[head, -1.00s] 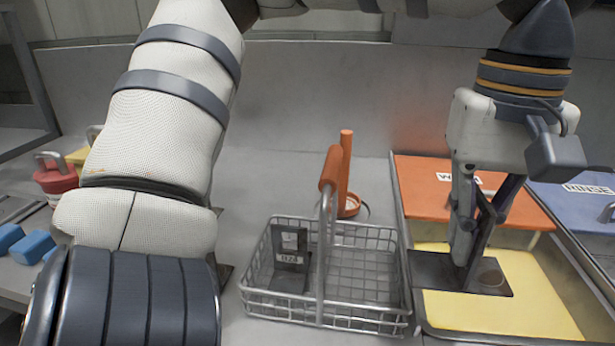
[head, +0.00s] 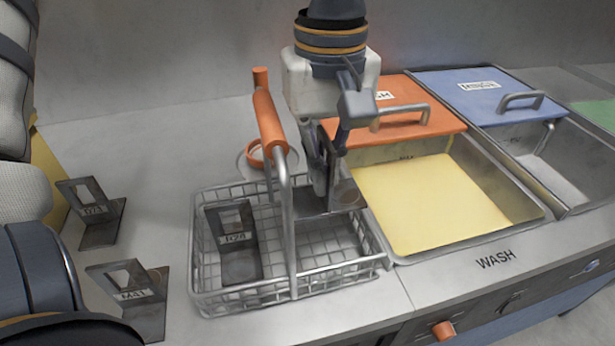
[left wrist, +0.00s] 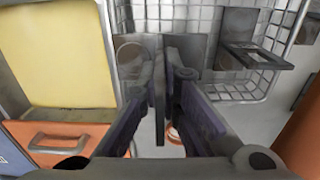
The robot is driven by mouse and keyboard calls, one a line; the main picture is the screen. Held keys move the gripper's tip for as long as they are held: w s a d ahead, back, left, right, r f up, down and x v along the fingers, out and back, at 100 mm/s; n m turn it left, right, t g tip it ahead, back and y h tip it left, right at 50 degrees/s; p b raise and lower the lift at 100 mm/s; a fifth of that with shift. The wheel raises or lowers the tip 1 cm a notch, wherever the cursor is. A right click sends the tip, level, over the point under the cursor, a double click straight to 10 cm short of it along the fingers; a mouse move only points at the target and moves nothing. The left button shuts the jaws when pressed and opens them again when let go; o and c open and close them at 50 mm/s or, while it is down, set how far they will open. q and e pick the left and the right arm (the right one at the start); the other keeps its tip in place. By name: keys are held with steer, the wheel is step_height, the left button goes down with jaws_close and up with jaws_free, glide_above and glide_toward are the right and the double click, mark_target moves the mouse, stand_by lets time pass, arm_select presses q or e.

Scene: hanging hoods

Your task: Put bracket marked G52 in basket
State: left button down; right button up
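My left gripper (head: 328,165) hangs from above and is shut on the upright plate of a dark metal bracket (head: 345,195). The bracket's flat foot is over the back right part of the wire basket (head: 340,270); I cannot tell its exact height. Its marking is hidden. In the left wrist view the gripper (left wrist: 160,85) pinches the plate edge-on. Another dark bracket (head: 232,245) with a label I cannot read surely stands in the basket's left half, also in the left wrist view (left wrist: 255,57). My right gripper is not in view.
The basket's orange-gripped handle (head: 270,125) rises between the two brackets. Two more brackets (head: 98,210) (head: 140,295) stand left of the basket. A basin of yellow liquid (head: 430,200), an orange lid (head: 400,105) and a blue lid (head: 485,95) are to the right.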

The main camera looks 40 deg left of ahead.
mark_target(322, 198)
arm_select(q)
steer(key=shift+f, duration=2)
steer(key=shift+f, duration=0.3)
steer(key=shift+f, duration=0.3)
steer(key=c, duration=1.8)
jaws_free()
step_height(322, 198, up, 13)
steer(key=shift+r, duration=0.1)
